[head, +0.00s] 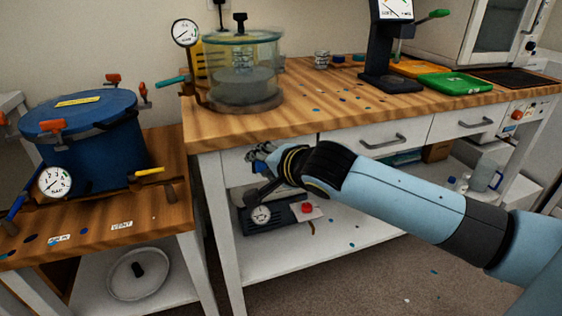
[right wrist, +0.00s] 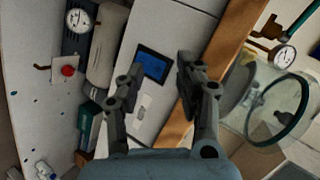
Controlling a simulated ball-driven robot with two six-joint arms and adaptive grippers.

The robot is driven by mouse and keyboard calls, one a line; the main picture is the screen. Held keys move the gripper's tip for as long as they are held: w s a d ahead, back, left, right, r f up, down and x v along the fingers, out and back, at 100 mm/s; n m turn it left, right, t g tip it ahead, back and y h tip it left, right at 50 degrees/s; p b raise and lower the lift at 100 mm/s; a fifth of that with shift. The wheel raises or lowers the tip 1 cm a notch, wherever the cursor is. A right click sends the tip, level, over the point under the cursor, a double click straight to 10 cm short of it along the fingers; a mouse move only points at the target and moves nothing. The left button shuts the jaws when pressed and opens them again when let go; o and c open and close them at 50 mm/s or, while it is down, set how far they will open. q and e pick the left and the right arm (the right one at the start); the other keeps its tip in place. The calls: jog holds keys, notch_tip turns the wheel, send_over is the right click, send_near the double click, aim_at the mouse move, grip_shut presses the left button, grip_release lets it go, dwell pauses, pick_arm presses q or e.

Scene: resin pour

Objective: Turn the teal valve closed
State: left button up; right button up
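The teal valve handle (head: 172,80) sticks out to the left of the clear vacuum chamber (head: 240,75) at the back left of the wooden bench. It points left and slightly down, below a round gauge (head: 185,32). In the right wrist view, the teal handle (right wrist: 302,20) shows at the upper right corner, beside the gauge (right wrist: 284,56). My right gripper (head: 262,153) is in front of the bench's drawer fronts, below and to the right of the valve, apart from it. In the right wrist view, its fingers (right wrist: 161,66) are spread with nothing between them. My left gripper is out of view.
A blue pot (head: 90,140) with orange clamps and a yellow handle (head: 149,171) stands on the lower left table. A pump (head: 270,214) sits on the shelf below. The bench's front edge (head: 330,124) lies between my right gripper and the chamber.

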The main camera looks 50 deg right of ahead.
jog(key=shift+s+d+f+n+g, duration=0.15)
jog(key=shift+s+d+f+n, duration=0.2)
jog(key=shift+f, duration=0.4)
jog(key=shift+s+d+f+n+g, duration=0.15)
jog(key=shift+d+f, duration=0.3)
jog(key=shift+f, duration=0.3)
